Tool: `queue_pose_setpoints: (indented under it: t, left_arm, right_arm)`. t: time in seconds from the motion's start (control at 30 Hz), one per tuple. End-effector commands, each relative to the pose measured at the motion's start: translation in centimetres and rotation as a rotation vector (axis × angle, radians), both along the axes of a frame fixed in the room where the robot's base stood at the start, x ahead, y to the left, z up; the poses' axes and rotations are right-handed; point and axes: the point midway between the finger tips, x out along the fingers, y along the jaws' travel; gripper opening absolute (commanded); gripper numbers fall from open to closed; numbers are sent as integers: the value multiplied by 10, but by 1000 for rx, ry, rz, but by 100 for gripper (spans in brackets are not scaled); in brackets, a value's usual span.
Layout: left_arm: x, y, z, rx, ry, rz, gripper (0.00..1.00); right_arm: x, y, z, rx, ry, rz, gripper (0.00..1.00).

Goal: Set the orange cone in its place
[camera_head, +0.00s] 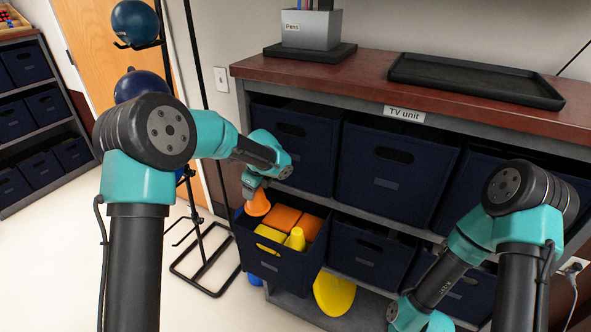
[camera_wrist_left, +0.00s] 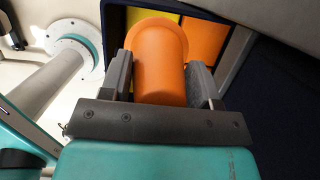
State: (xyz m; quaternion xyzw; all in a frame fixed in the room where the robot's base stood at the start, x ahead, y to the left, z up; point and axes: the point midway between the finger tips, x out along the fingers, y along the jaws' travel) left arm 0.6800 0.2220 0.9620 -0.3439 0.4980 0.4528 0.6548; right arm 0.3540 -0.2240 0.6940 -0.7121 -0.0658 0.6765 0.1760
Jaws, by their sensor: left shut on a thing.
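The orange cone (camera_head: 258,203) is in my left gripper (camera_head: 250,190), above the left rim of a dark blue bin (camera_head: 262,262) that is pulled out from the shelf. In the left wrist view the cone (camera_wrist_left: 160,62) sits between the two fingers of my left gripper (camera_wrist_left: 160,80), wide end away from the wrist. The bin holds a yellow cone (camera_head: 295,239), orange blocks (camera_head: 284,217) and yellow blocks (camera_head: 268,237). My right arm is at the lower right; its fingertips are not visible.
The TV unit (camera_head: 420,115) has several other dark blue bins, such as one (camera_head: 395,180) at the middle. A yellow rounded piece (camera_head: 334,294) is below the pulled-out bin. A black ball rack (camera_head: 190,230) stands left of it. Open floor lies at the left.

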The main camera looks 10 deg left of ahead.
Motion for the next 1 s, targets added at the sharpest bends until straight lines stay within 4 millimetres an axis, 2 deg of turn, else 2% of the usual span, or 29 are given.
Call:
queue_pose_setpoints:
  t: [0.03, 0.23, 0.47, 0.6, 0.77, 1.0]
  left_arm:
    - [3, 10, 23, -2, -9, 3, 32]
    - [0, 52, 115, -3, -11, -10, 32]
    - [-26, 100, 219, -3, -10, -23, 32]
    - [-52, 129, 279, -3, -10, -32, 32]
    - [-91, 159, 343, -4, -10, -49, 32]
    - [-166, 202, 429, -3, -9, -89, 32]
  right_arm:
    - [0, 0, 0, 0, 0, 0, 43]
    - [0, 0, 0, 0, 0, 0, 43]
    - [0, 0, 0, 0, 0, 0, 43]
    - [0, 0, 0, 0, 0, 0, 43]
    - [0, 0, 0, 0, 0, 0, 43]
    - [0, 0, 0, 0, 0, 0, 43]
